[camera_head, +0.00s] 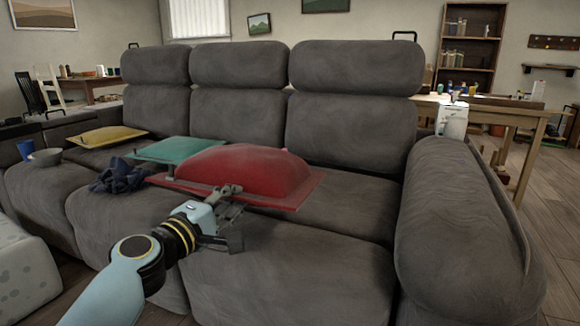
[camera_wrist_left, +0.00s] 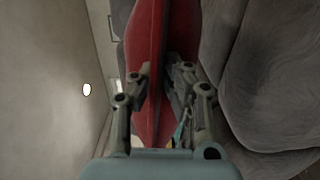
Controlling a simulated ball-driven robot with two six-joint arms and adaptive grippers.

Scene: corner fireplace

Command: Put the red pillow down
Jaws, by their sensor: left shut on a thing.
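The red pillow (camera_head: 250,172) is above the right part of the grey sofa seat (camera_head: 345,208) in the head view, lying roughly flat. My left gripper (camera_head: 228,192) is shut on its near edge. In the left wrist view the red pillow (camera_wrist_left: 150,60) stands between the two fingers of my left gripper (camera_wrist_left: 160,82). The head view does not show clearly whether the pillow's underside touches the seat. My right gripper is in neither view.
A teal pillow (camera_head: 172,149), a yellow pillow (camera_head: 106,136), a dark crumpled cloth (camera_head: 120,177), a grey bowl (camera_head: 45,157) and a blue cup (camera_head: 25,149) are to the left. The sofa armrest (camera_head: 455,220) bounds the right. The front seat is bare.

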